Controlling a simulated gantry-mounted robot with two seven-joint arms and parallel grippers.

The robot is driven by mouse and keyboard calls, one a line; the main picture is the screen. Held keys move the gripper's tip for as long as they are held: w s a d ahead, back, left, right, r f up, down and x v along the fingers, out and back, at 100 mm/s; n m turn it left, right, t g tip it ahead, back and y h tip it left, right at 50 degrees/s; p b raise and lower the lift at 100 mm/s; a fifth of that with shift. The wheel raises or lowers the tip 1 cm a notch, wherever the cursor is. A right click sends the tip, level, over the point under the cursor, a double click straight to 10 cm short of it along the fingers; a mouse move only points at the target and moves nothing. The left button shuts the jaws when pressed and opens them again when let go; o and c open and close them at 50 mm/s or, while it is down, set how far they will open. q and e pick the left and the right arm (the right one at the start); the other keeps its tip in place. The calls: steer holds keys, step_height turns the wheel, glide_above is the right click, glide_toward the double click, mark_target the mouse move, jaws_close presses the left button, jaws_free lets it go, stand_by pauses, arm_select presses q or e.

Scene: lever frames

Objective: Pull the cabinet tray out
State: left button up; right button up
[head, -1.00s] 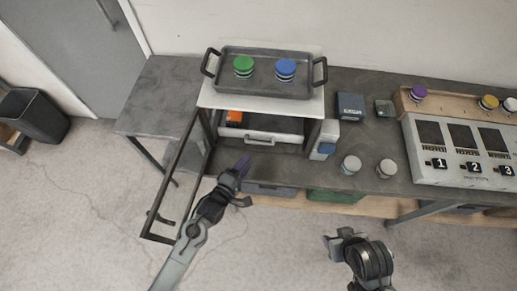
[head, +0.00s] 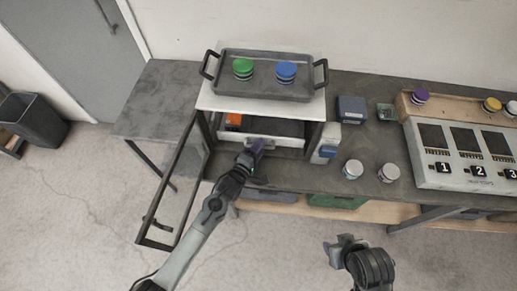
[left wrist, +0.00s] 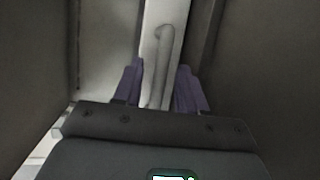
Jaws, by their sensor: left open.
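The cabinet (head: 202,132) stands on the bench with its glass-framed door (head: 172,200) swung open to the left. Inside it is the white-fronted cabinet tray (head: 290,141), with a grey bar handle on its front. My left gripper (head: 256,148) is at the tray front and covers part of the handle. In the left wrist view the handle (left wrist: 163,48) runs between the two open purple fingers of my left gripper (left wrist: 160,82). I cannot tell whether they touch it. My right gripper (head: 342,243) hangs low in front of the bench, away from the cabinet; its jaw opening is unclear.
A dark tray (head: 262,91) with a green and a blue knob-like piece sits on the cabinet top. An orange item (head: 233,120) is inside the cabinet. Two white-lidded jars (head: 352,169) and a numbered panel (head: 470,165) stand to the right. Open floor lies in front.

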arm_select(q)
jaws_close()
stand_by(0.4)
